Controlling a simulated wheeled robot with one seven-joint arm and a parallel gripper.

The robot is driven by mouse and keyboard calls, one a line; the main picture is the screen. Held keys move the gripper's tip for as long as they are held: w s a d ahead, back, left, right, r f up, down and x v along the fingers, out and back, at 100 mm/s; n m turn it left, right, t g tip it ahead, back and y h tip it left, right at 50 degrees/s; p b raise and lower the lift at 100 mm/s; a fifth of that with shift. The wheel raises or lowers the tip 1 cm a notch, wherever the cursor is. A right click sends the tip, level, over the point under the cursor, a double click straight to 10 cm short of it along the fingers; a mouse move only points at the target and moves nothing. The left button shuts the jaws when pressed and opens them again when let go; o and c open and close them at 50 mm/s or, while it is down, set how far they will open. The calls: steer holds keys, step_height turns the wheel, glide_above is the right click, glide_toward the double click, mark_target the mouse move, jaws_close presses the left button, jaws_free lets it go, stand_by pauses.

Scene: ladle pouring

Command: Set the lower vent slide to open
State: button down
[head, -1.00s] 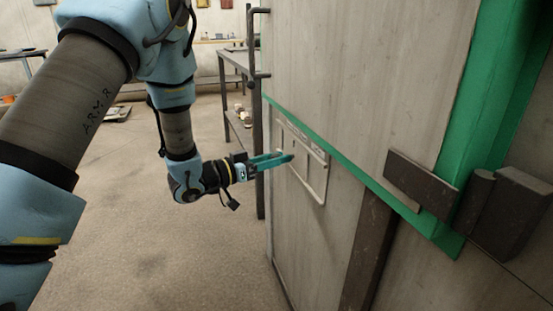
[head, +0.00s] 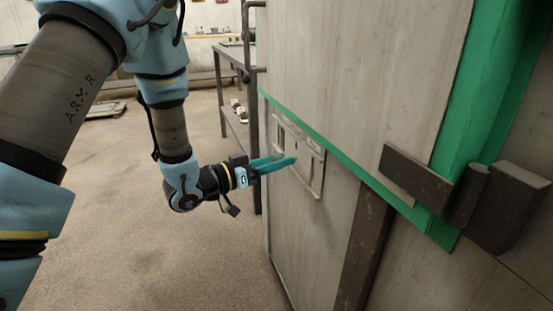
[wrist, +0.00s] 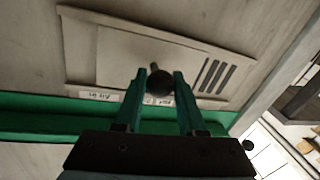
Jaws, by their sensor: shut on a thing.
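The vent slide (wrist: 130,55) is a flat pale plate in a raised frame on the grey door panel, seen in the wrist view. Its dark round knob (wrist: 159,82) sits between my teal fingers. My gripper (wrist: 160,80) is shut on this knob. Several dark vent slots (wrist: 213,76) show uncovered to the right of the slide in the wrist view. In the head view, my gripper (head: 292,161) reaches the vent frame (head: 318,185) from the left, and the fingers hide the knob there.
A green band (head: 340,160) runs along the panel above the vent in the head view. A dark hinge block (head: 515,208) juts out at the right. A metal shelf rack (head: 233,100) stands behind the panel. Open floor (head: 150,240) lies to the left.

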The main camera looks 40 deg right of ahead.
steer(key=shift+s, duration=0.3)
steer(key=c, duration=0.5)
jaws_free()
steer(key=shift+a, duration=0.1)
steer(key=w+a, duration=0.2)
steer(key=a, duration=0.8)
steer(key=shift+a+p, duration=0.3)
